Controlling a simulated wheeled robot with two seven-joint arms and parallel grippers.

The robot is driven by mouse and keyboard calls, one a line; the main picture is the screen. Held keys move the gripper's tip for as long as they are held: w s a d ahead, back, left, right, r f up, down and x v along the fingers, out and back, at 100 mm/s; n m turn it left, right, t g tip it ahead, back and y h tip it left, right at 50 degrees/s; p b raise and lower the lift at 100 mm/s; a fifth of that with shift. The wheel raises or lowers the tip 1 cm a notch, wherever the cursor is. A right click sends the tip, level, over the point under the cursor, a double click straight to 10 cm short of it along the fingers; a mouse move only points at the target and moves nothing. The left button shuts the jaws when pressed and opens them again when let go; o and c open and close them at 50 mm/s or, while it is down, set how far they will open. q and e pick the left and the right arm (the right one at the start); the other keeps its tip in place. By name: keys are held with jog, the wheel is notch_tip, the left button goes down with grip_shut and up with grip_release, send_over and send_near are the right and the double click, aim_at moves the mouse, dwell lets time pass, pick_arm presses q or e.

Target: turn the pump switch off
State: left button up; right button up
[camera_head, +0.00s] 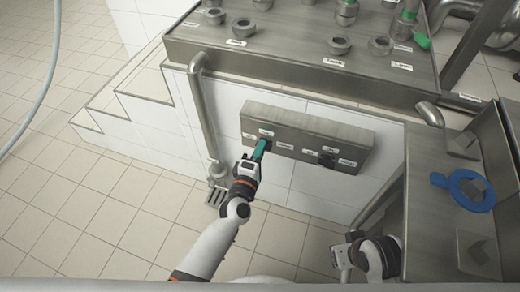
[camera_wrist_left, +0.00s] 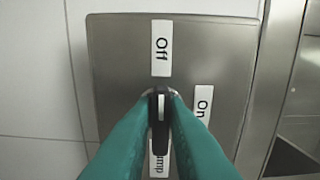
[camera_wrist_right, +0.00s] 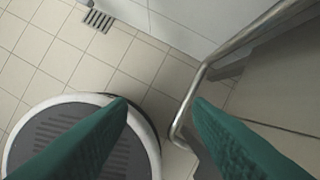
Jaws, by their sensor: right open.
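The pump switch (camera_wrist_left: 158,125) is a dark knob with a white line on a steel plate. In the left wrist view the line points up towards the "Off" label (camera_wrist_left: 161,48); the "On" label (camera_wrist_left: 203,103) is to the upper right of the knob. A partly hidden label ending in "ump" (camera_wrist_left: 160,160) is below. My left gripper (camera_wrist_left: 159,97) has its green fingers closed on the knob, one on each side. In the head view the left gripper (camera_head: 264,145) reaches the left part of the steel switch box (camera_head: 310,125). My right gripper (camera_wrist_right: 160,104) is open and empty.
A second knob (camera_head: 327,159) sits on the box's right part. A steel pipe (camera_head: 203,110) runs down left of the box. A steel counter with a blue ring (camera_head: 470,190) stands at the right. A floor drain (camera_wrist_right: 98,20) and a bent steel tube (camera_wrist_right: 190,95) show near the right gripper.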

pick_arm(q)
jog(key=o, duration=0.3)
jog(key=shift+o, duration=0.2)
jog(key=shift+s, duration=0.1)
jog(key=p+v, duration=0.1)
jog(key=v, duration=1.1)
pick_arm(e)
jog(key=x, duration=0.5)
jog(key=shift+s+a+f, duration=0.1)
jog(key=shift+s+f, duration=0.15)
jog(key=shift+s, duration=0.15)
